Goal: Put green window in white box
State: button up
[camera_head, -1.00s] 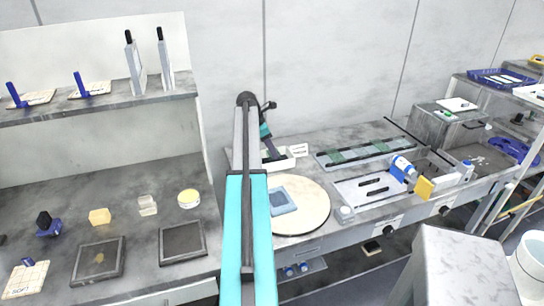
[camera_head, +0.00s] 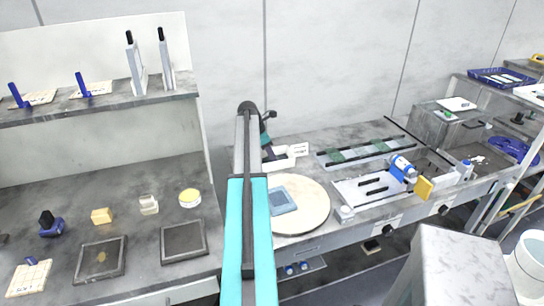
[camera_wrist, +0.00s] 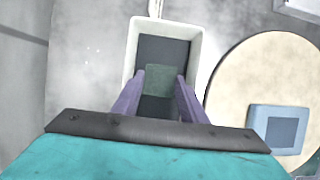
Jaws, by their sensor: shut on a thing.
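The white box (camera_wrist: 190,37) stands open below my gripper in the wrist view, with a dark grey inside. In the head view the white box (camera_head: 285,163) is partly hidden by my arm. The green window (camera_wrist: 163,82), a small dark green square, is between the purple fingertips of my gripper (camera_wrist: 160,78), which is shut on it. From above, the window lies over the middle of the box's opening. I cannot tell how high it is above the floor of the box. In the head view my gripper (camera_head: 267,148) is at the box, its tips hidden.
A round cream platen (camera_head: 312,212) with a blue-grey square pad (camera_head: 283,201) is right of and nearer than the box. A long tray with green pieces (camera_head: 365,151) lies further right. The wall is close behind. A shelf (camera_head: 100,108) stands at the left.

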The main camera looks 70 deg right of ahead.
jog(key=shift+f, duration=0.1)
jog(key=o, duration=0.9)
jog(key=b+v, duration=0.2)
jog(key=v, duration=1)
jog(key=shift+b, duration=0.4)
